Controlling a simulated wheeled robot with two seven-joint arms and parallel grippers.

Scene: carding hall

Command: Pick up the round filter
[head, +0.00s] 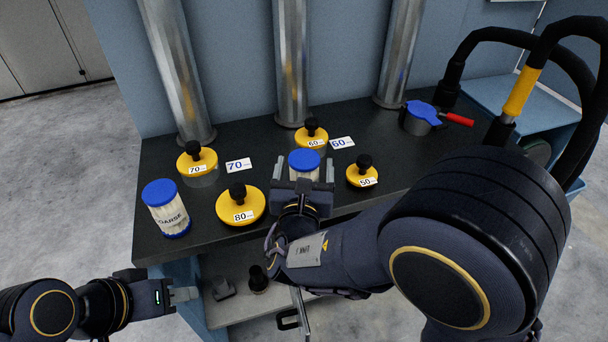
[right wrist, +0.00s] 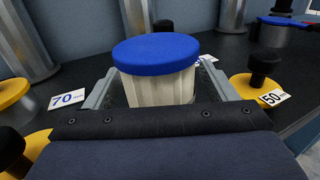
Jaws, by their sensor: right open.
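A round, pleated white filter with a blue cap (head: 304,160) stands upright on the dark bench, and it also fills the middle of the right wrist view (right wrist: 160,75). My right gripper (head: 304,170) is open, with one finger on each side of this filter; whether they touch it I cannot tell. The filter's lower part is hidden by the gripper. A second blue-capped pleated filter (head: 167,209), marked COARSE, stands at the bench's left front. My left gripper (head: 184,295) is low at the left, in front of the bench and away from both filters; its opening is unclear.
Yellow knobbed lids marked 70 (head: 197,160), 80 (head: 240,205), 60 (head: 311,136) and 50 (head: 362,174) surround the filter. Metal columns (head: 291,65) rise behind. A blue-topped grey cup with a red handle (head: 421,117) stands at the right. A lower shelf (head: 235,308) holds small dark items.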

